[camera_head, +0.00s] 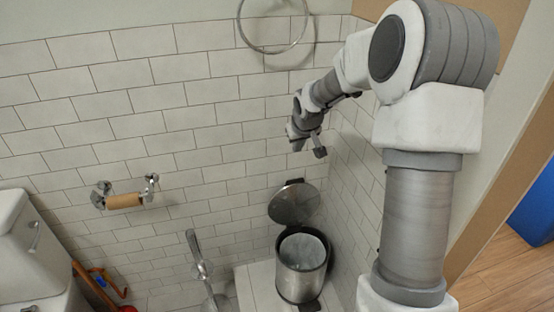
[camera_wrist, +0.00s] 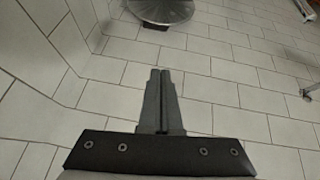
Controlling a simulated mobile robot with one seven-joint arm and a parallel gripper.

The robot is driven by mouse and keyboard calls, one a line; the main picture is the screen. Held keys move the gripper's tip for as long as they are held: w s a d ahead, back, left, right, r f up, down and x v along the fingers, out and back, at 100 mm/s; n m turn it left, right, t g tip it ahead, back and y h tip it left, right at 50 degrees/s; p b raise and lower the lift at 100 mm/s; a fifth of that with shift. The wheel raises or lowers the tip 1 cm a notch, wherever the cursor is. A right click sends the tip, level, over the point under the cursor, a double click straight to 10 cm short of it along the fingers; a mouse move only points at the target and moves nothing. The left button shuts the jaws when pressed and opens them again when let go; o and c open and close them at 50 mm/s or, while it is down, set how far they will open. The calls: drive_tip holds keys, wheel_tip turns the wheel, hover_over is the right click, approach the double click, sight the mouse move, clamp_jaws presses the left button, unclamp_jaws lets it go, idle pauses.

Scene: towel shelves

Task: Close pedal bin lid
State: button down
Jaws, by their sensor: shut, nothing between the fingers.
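The pedal bin (camera_head: 303,268) is a metal cylinder standing in the corner by the tiled walls. Its round lid (camera_head: 294,203) is open, tilted up at the back towards the wall. The bin's opening and pale inside show. My gripper (camera_head: 318,152) is above the lid and a little to its right, apart from it. In the wrist view my gripper (camera_wrist: 160,72) has its two fingers together with nothing between them. A round metal part of the bin (camera_wrist: 162,8) is cut off by the top edge there; I cannot tell which part it is.
A toilet brush holder (camera_head: 200,262) stands left of the bin. A paper roll holder (camera_head: 124,200) and a towel ring (camera_head: 272,22) are on the wall. The toilet (camera_head: 30,240) is at far left. The right tiled wall is close to the bin.

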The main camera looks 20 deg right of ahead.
drive_tip(key=y+b, duration=0.1)
drive_tip(key=b, duration=0.2)
approach(295, 182)
drive_tip(key=shift+m+t, duration=0.4)
drive_tip(key=b+x, duration=0.1)
drive_tip(key=x, duration=0.1)
drive_tip(key=b+x, duration=0.1)
drive_tip(key=x, duration=0.1)
drive_tip(key=w+r+b+x, duration=0.1)
drive_tip(key=x, duration=0.1)
drive_tip(key=shift+w+f, duration=0.2)
drive_tip(key=shift+x, duration=0.75)
drive_tip(key=shift+r, duration=0.1)
